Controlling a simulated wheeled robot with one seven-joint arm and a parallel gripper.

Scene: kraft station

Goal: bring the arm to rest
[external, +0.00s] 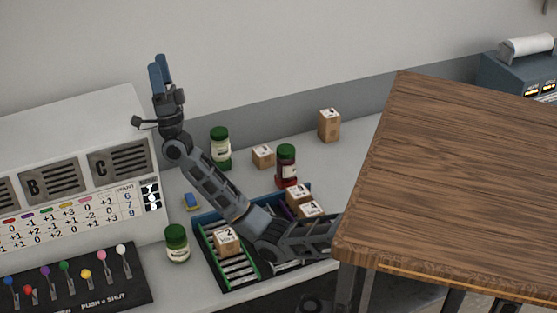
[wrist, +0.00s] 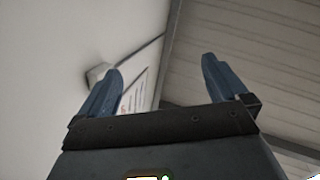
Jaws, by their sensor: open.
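My gripper (external: 160,69) is raised at the top of my arm in the external view, pointing upward. It stands above the bench, near the upper right corner of the white panel. In the wrist view my gripper (wrist: 165,85) has its two blue fingers wide apart with nothing between them.
Cardboard boxes (external: 329,125) and jars (external: 221,148) stand on the grey bench. A box (external: 227,241) is in the tray near my arm. The white panel (external: 80,130) with levers is at left. A wooden table (external: 450,190) fills the right. The air around my gripper is clear.

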